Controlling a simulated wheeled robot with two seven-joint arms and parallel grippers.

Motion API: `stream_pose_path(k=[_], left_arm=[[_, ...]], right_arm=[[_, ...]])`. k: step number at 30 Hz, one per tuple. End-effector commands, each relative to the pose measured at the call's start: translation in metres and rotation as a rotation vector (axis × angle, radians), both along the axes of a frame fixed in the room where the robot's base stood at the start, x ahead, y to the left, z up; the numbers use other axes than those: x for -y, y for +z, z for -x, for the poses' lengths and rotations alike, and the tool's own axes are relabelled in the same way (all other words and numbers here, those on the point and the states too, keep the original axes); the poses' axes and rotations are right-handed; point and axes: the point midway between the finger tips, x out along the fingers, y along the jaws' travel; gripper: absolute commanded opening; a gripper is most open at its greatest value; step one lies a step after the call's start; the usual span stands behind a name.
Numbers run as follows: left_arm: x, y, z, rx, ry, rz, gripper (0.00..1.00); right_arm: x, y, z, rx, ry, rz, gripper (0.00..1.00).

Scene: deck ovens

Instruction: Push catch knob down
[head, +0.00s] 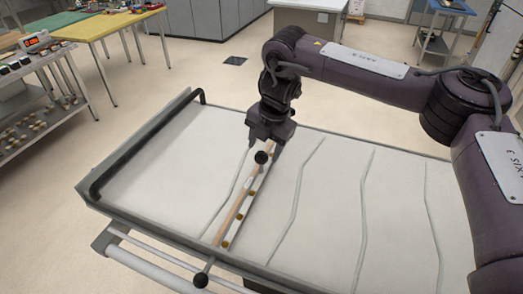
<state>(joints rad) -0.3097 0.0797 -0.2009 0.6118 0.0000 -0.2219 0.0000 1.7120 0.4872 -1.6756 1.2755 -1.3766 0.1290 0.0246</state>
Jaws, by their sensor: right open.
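Two round black knobs show, and I cannot tell for certain which is the catch knob. One knob (262,157) stands over the pale cloth bed (335,190), near a narrow wooden strip. The other knob (201,281) is on a short rod at the front rail, low in the picture. My right gripper (266,144) points down over the bed, open and empty, with its fingertips just behind the first knob in the picture. Whether they touch it I cannot tell. My left gripper is out of view.
The wooden strip (235,213) with several small brass-coloured spots runs along the bed. A black handle bar (142,140) rises at the bed's left edge. A yellow table (108,24) and a shelf rack (30,95) stand at the left. Open floor lies behind.

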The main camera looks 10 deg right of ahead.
Motion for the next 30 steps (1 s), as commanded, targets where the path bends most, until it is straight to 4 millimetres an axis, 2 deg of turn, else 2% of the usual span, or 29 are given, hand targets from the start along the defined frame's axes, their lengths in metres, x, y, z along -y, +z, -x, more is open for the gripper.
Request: stream_pose_path(k=[4,9,15,20,26,30], left_arm=[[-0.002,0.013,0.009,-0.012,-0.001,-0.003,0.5],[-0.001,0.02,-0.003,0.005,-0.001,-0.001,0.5],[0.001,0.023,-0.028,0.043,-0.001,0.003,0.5],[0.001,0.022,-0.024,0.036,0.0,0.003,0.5],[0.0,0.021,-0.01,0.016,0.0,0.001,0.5],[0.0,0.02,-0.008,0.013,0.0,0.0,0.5]], right_arm=[[-0.003,-0.022,-0.003,-0.003,-0.002,0.003,0.56],[-0.006,-0.042,-0.006,-0.002,-0.001,0.001,0.56],[-0.007,-0.049,-0.007,0.001,-0.001,0.001,0.56],[-0.006,-0.049,-0.007,0.001,-0.001,0.001,0.56],[-0.006,-0.049,-0.007,0.001,-0.001,0.001,0.29],[-0.006,-0.049,-0.007,0.001,-0.001,0.001,0.11]])
